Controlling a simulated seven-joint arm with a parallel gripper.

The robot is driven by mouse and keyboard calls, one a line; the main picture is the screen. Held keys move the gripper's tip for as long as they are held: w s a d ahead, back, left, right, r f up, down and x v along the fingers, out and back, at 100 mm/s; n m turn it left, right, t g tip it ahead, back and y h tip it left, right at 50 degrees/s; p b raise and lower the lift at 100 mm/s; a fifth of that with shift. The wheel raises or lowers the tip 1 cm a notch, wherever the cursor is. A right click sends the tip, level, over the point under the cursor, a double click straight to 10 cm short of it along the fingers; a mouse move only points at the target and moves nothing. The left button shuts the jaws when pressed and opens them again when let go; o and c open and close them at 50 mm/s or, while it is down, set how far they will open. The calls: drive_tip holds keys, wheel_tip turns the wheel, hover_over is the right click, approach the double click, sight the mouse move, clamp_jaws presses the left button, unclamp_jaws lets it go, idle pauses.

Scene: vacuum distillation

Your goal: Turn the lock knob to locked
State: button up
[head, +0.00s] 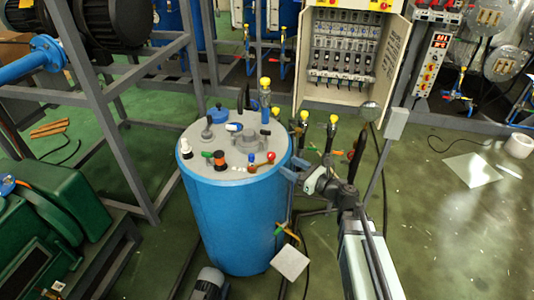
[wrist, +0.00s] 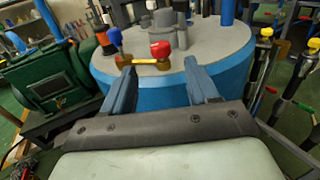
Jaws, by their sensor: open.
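A brass valve with a red knob (head: 270,157) and a blue knob (wrist: 115,37) sits on the grey lid of the blue tank (head: 235,215), near the lid's edge. No label shows, so I cannot tell whether this is the lock knob or what position it is in. In the wrist view the red knob (wrist: 160,50) appears between and beyond my fingers. My gripper (wrist: 162,66) is open and empty, with a finger on each side of the view. In the head view my gripper (head: 287,171) is at the tank's right rim, apart from the red knob.
Other fittings crowd the lid, including an orange-and-black one (head: 219,158) and a yellow-capped blue tube (head: 265,95). Yellow-topped valves (head: 332,122) stand right of the tank. A green machine (head: 50,235) is at left. An open electrical cabinet (head: 345,60) stands behind.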

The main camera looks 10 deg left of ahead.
sight(269, 153)
drive_tip(key=x, duration=1.1)
drive_tip(key=shift+w+a, duration=0.1)
drive_tip(key=shift+a, duration=0.15)
drive_tip(key=c, duration=0.9)
drive_tip(key=shift+c, duration=0.2)
drive_tip(key=shift+t, duration=0.3)
drive_tip(key=shift+m+t+h, duration=0.6)
drive_tip(key=shift+m+t, duration=0.2)
drive_tip(key=shift+w+d+r+m+t+h, duration=0.1)
drive_tip(key=shift+m+t+h, duration=0.55)
drive_tip(key=shift+t+h, duration=0.1)
drive_tip(key=shift+w+d+m+t+h, duration=0.1)
drive_tip(key=shift+w+m+t+h, duration=0.05)
drive_tip(key=shift+m+t+h, duration=0.55)
drive_tip(key=shift+d+t, duration=0.1)
drive_tip(key=shift+t, duration=0.15)
